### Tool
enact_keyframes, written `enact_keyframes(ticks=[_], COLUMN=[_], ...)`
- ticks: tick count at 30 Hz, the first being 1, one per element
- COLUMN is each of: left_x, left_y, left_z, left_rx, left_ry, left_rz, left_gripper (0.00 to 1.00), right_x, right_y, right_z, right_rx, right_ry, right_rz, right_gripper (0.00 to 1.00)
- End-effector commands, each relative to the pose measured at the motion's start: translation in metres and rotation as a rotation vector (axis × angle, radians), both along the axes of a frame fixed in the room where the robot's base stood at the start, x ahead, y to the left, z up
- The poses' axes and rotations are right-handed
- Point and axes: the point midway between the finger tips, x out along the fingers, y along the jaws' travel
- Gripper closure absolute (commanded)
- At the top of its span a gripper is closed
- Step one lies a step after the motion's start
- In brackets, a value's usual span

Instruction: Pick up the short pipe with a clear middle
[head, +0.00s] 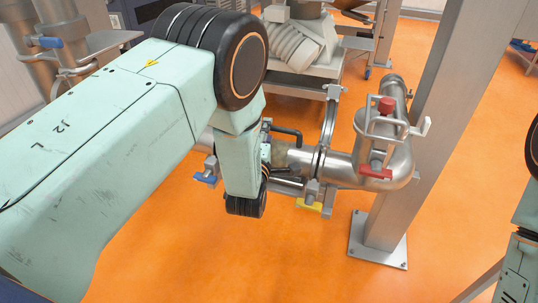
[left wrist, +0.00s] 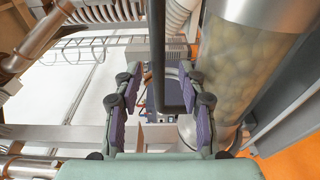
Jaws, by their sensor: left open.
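The short pipe with a clear middle (head: 280,153) lies in the steel pipe line in the head view, partly hidden by my left arm. In the left wrist view its clear section (left wrist: 243,70) shows yellowish, lumpy contents, with a steel end above. A dark bent handle (head: 287,131) stands beside it; the handle (left wrist: 158,60) also shows between my left fingers in the left wrist view. My left gripper (head: 284,174) is at the pipe, mostly hidden by its own wrist. Its two padded fingers (left wrist: 160,88) are apart around the handle; contact is not clear. My right gripper is out of view.
A steel elbow (head: 390,165) with red-handled valve parts (head: 376,172) continues the line to the right. A yellow-handled valve (head: 309,205) hangs below, a blue-handled one (head: 207,178) at left. A steel post (head: 385,225) stands at right. The orange floor (head: 240,265) in front is clear.

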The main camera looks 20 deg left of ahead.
Motion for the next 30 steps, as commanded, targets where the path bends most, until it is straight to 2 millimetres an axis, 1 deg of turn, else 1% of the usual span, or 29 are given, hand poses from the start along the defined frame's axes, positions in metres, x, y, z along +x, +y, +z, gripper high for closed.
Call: enact_keyframes(ticks=[1,3,6,9,15,27,29,30], left_x=[0.009,0.018,0.027,0.031,0.031,0.031,0.031,0.031], left_y=[0.002,0.002,0.003,0.002,0.002,0.002,0.002,0.002], left_z=[-0.001,-0.001,-0.001,0.000,0.001,0.000,0.000,0.000], left_rx=[-0.002,-0.002,0.000,0.000,0.001,0.001,0.001,0.001], left_ry=[-0.004,-0.003,-0.002,0.000,0.000,0.000,0.001,0.001], left_rz=[0.001,0.001,0.001,0.000,-0.001,-0.001,-0.001,-0.001], left_gripper=[0.59,0.59,0.59,0.59,0.60,0.94,0.99,1.00], right_x=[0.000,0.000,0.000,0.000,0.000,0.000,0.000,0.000], right_y=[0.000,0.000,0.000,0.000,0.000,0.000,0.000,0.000], right_z=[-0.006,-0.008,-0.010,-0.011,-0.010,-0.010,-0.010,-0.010], right_rx=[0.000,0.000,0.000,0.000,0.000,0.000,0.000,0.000], right_ry=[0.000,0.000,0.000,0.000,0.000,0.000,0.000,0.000], right_rz=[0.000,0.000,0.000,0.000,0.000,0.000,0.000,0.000], right_gripper=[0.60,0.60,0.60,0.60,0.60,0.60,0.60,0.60])
